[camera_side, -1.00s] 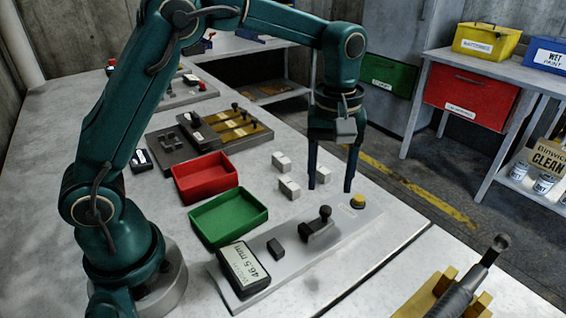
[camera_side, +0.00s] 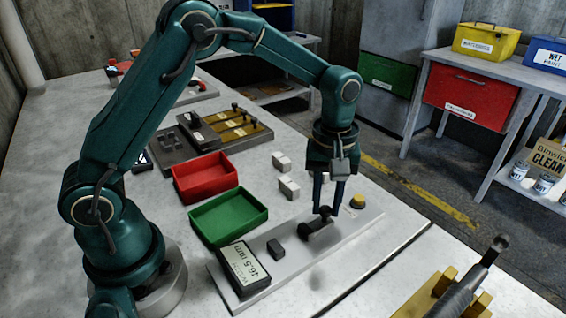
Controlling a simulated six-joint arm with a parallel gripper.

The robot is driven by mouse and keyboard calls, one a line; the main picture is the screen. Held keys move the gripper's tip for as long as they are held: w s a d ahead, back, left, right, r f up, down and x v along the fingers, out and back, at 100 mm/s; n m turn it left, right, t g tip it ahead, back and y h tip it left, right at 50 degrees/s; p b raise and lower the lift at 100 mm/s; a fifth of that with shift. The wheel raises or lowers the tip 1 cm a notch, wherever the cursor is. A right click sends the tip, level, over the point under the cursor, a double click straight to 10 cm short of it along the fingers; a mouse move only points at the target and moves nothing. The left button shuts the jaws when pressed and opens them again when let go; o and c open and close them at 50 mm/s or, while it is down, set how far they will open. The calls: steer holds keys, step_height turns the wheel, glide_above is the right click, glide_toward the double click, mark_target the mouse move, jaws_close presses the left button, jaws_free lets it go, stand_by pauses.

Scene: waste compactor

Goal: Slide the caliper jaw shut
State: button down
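The caliper is a pale grey bar (camera_side: 355,222) on the bench with a dark fixed jaw block (camera_side: 276,249) and a dark sliding jaw (camera_side: 314,230) with an upright knob (camera_side: 326,211). A clear gap lies between the two jaws. Its display (camera_side: 244,268) reads 46.5 mm. My gripper (camera_side: 328,209) points down at the knob, with one finger on each side of it in the picture. The fingers stand apart; whether they touch the knob cannot be told.
A yellow button (camera_side: 358,201) sits at the bar's far right end. A green tray (camera_side: 228,235) and a red tray (camera_side: 187,192) lie behind the bar. Small white blocks (camera_side: 289,188) stand near my gripper. A dark fixture with brass strips (camera_side: 230,128) is farther back.

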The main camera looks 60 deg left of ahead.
mark_target(303, 230)
steer(key=shift+s, duration=2.65)
steer(key=c, duration=0.7)
jaws_free()
steer(key=shift+o, duration=0.2)
steer(key=shift+r, duration=2.55)
